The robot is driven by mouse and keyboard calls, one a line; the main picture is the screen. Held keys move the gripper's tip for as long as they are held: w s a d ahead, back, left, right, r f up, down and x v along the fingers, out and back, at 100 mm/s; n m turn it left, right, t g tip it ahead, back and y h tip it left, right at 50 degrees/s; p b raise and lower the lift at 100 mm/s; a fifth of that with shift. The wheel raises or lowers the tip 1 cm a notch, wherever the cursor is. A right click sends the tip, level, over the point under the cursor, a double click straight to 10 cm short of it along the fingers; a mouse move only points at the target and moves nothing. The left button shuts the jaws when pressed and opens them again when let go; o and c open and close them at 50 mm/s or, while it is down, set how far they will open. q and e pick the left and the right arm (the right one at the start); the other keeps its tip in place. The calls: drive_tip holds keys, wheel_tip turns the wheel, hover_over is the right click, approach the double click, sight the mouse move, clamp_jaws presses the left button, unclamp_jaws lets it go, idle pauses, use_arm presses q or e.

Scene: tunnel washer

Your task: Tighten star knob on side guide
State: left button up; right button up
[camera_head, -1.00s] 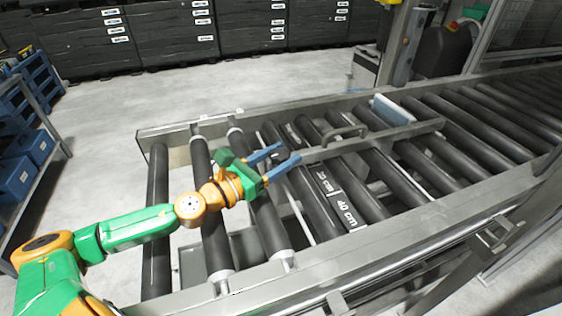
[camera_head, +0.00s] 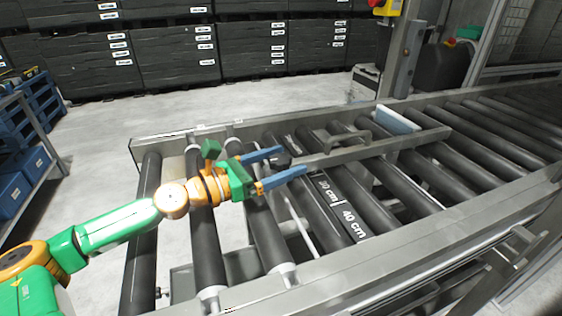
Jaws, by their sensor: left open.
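My left gripper (camera_head: 293,160) is over the roller conveyor, its two blue fingers open and pointing right. A small dark knob-like part (camera_head: 282,161) shows between the fingers, at the left end of the side guide. I take it for the star knob; its shape is too small to make out, and I cannot tell whether the fingers touch it. The side guide (camera_head: 390,147) is a grey metal bar across the rollers, with a curved handle (camera_head: 346,137) on it. My right gripper is not in view.
Black conveyor rollers (camera_head: 465,126) lie between metal side rails (camera_head: 420,237). One roller carries "30 cm" and "40 cm" marks. A pale blue block (camera_head: 398,120) sits behind the guide. A shelf with blue bins (camera_head: 22,170) stands left. Black crates (camera_head: 170,55) line the back; the floor between is clear.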

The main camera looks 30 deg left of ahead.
sight(269, 162)
use_arm(q)
drive_tip(key=shift+b+v, duration=0.3)
drive_tip(key=shift+v, duration=0.75)
drive_tip(key=p, duration=0.1)
drive_tip(key=s+a+r+p, duration=0.1)
drive_tip(key=p, duration=0.1)
drive_tip(key=shift+s, duration=0.35)
drive_tip(key=shift+s+a+f+p, duration=0.15)
drive_tip(key=shift+s+a+p, duration=0.1)
drive_tip(key=shift+s, duration=0.2)
drive_tip(key=shift+s+a+f+p, duration=0.2)
drive_tip(key=shift+s+a+p, duration=0.1)
drive_tip(key=shift+s, duration=0.2)
drive_tip(key=shift+s+a+f, duration=0.1)
drive_tip(key=shift+s+a, duration=0.15)
drive_tip(key=shift+s, duration=0.2)
drive_tip(key=shift+f, duration=0.1)
